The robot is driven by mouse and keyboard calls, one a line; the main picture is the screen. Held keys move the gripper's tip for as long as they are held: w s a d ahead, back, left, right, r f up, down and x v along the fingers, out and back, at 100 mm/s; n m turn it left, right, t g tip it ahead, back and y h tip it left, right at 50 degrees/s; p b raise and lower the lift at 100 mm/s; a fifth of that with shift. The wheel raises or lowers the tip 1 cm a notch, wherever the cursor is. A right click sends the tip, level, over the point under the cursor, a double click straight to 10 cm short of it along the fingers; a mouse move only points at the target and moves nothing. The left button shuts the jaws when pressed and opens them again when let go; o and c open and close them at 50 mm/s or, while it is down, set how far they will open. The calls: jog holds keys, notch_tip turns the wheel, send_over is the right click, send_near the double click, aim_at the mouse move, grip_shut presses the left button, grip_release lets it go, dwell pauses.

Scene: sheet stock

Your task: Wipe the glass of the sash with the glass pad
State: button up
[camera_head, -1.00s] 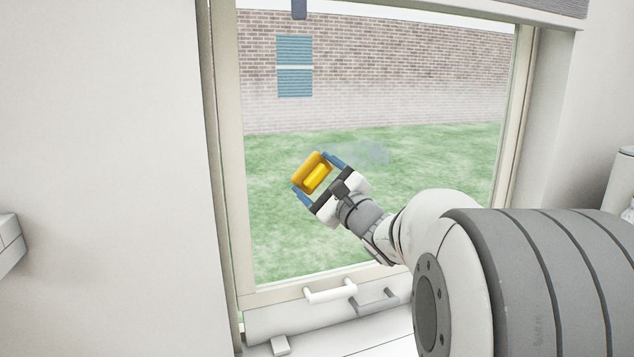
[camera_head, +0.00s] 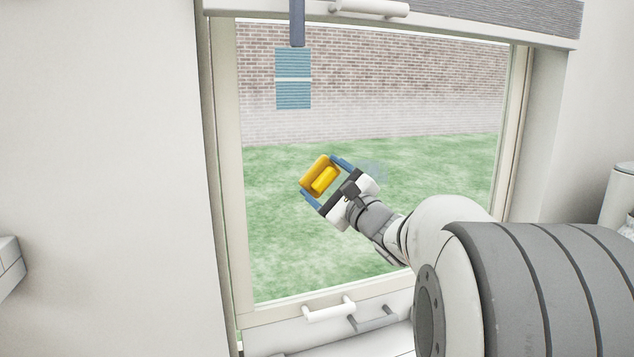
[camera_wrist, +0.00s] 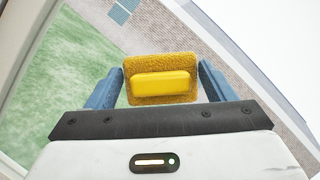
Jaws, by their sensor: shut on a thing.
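The sash (camera_head: 232,190) is a pale-framed window whose glass (camera_head: 420,200) looks onto grass and a brick wall. A faint bluish smear (camera_head: 372,169) shows on the glass, just right of my gripper and partly hidden by it. My gripper (camera_head: 326,182) is in front of the left-middle of the glass, shut on the yellow glass pad (camera_head: 324,180). In the wrist view the pad (camera_wrist: 160,66) sits between the blue fingers, its bright grip bar towards me. I cannot tell whether its far face touches the glass.
A white handle (camera_head: 328,310) is on the sash's bottom rail, with a grey one (camera_head: 374,319) beside it. A grey blind (camera_head: 480,15) and another white handle (camera_head: 372,7) are at the top. A white cylinder (camera_head: 617,188) stands at the right edge.

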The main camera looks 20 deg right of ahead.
jog(key=shift+w+d+p, duration=0.2)
jog(key=shift+d+p, duration=0.3)
jog(key=shift+d, duration=7.4)
jog(key=shift+f, duration=0.1)
jog(key=shift+a+f+b, duration=0.5)
jog(key=shift+a+b, duration=0.15)
jog(key=shift+b, duration=0.1)
jog(key=a+f+b, duration=0.4)
jog(key=a+b, duration=0.3)
jog(key=shift+a, duration=0.4)
jog(key=shift+s, duration=0.15)
jog(key=s+b, duration=0.2)
jog(key=s, duration=0.5)
jog(key=shift+d, duration=0.15)
jog(key=shift+f, duration=0.1)
